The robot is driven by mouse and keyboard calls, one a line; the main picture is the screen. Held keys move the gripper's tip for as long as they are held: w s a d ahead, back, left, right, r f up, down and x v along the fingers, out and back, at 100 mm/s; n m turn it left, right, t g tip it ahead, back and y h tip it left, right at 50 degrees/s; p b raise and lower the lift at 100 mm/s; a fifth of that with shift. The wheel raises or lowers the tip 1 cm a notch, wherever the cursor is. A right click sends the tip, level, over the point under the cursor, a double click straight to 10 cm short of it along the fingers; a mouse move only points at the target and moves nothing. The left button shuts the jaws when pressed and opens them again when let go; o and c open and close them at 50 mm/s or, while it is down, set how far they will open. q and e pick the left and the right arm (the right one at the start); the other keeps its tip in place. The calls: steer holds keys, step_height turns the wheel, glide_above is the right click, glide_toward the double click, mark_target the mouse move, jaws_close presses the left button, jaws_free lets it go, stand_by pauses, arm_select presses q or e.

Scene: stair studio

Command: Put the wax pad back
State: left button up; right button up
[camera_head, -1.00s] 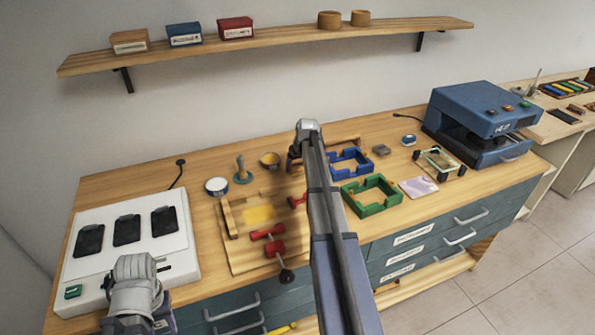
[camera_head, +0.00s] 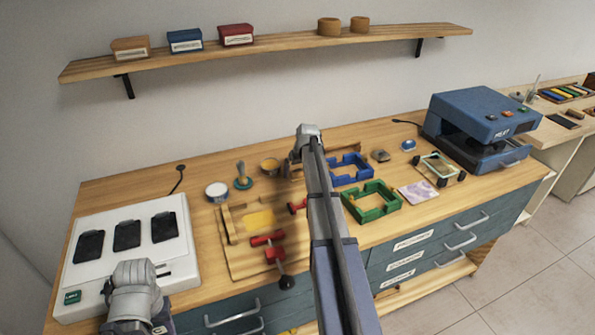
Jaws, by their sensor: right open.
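I cannot say for certain which thing is the wax pad. A small grey-brown block (camera_head: 381,155) lies behind the frames, and a yellow patch (camera_head: 260,220) lies on the wooden clamping board (camera_head: 235,268). My right gripper (camera_head: 292,166) is open over the bench, behind the board and left of the blue frame; my own arm partly hides the area around it.
A white panel with several black pads (camera_head: 92,212) fills the left. A tin (camera_head: 217,192), a stamp (camera_head: 243,177) and a bowl (camera_head: 270,165) stand behind the board. The blue frame (camera_head: 350,176), green frame (camera_head: 372,214) and blue machine (camera_head: 480,125) are at right. A shelf (camera_head: 280,40) hangs above.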

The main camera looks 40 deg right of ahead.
steer(key=p+v, duration=1)
steer(key=v, duration=0.2)
steer(key=shift+f, duration=0.1)
steer(key=s+a+f+n+g+y, duration=0.15)
steer(key=s+a, duration=0.25)
steer(key=a, duration=1.1)
steer(key=s+a+n+g+h, duration=0.15)
steer(key=s+a, duration=0.25)
steer(key=a, duration=1.1)
steer(key=s+a+n+g, duration=0.1)
steer(key=s+a+n, duration=0.2)
steer(key=s+a, duration=1.3)
steer(key=shift+s+a+g, duration=0.4)
steer(key=shift+s, duration=0.6)
steer(key=shift+c, duration=0.2)
